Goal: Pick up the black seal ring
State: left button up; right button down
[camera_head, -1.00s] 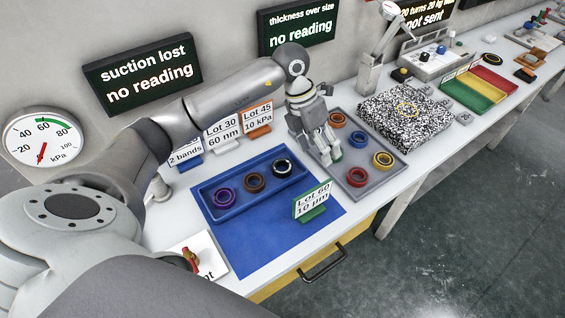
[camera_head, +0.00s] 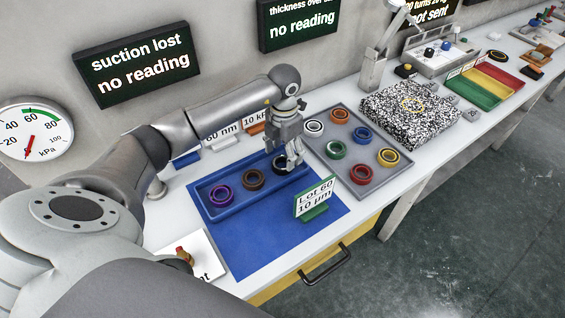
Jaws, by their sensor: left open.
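The black seal ring (camera_head: 278,164) lies at the right end of the blue tray (camera_head: 262,200), partly hidden by my left gripper. My left gripper (camera_head: 290,163) points down over the ring with its fingers apart at the ring's right side. I cannot tell whether the fingers touch the ring. A brown ring (camera_head: 253,180) and a purple ring (camera_head: 222,195) lie to its left in the same tray. My right gripper is not in view.
A grey tray (camera_head: 372,191) with several coloured rings stands right of the blue tray. A Lot 60 sign (camera_head: 315,198) stands on the blue mat (camera_head: 262,240) in front. A speckled block (camera_head: 408,115) is farther right. Lot signs stand behind.

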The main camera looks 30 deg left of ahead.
aim_at(283, 166)
pick_arm(q)
notch_tip(283, 166, down, 4)
jog(key=shift+w+r, duration=0.1)
jog(key=shift+r, duration=0.1)
jog(key=c, duration=0.8)
jog(key=shift+r, duration=0.15)
